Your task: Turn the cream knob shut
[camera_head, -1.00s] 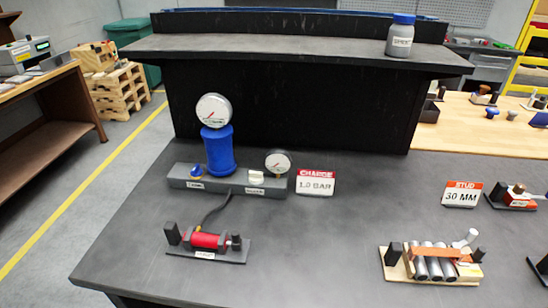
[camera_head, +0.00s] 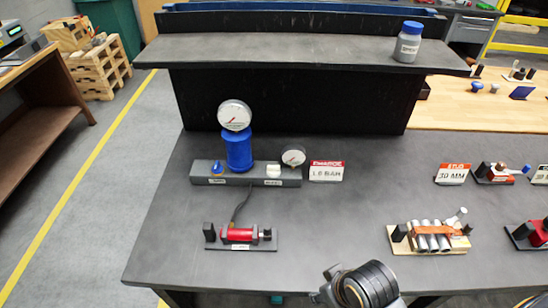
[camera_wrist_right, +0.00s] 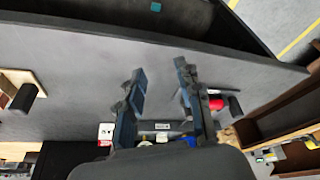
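The cream knob (camera_head: 274,171) sits on the right part of a grey block (camera_head: 245,181), beside a small round gauge (camera_head: 293,157). A blue knob (camera_head: 217,168) sits on the block's left part. A blue cylinder (camera_head: 238,151) with a larger gauge (camera_head: 235,115) stands behind. In the right wrist view, my right gripper (camera_wrist_right: 160,70) is open and empty, its two fingers apart above the table. The cream knob shows small and low between the fingers (camera_wrist_right: 162,137). In the head view only a dark part of my arm shows at the bottom. My left gripper is out of view.
A red cylinder fixture (camera_head: 238,235) stands in front of the block, joined by a dark hose. A red-and-white card (camera_head: 327,171) stands right of the block. A rod fixture (camera_head: 430,238) is further right. The tabletop (camera_head: 345,215) between them is clear. A shelf (camera_head: 300,48) overhangs the back.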

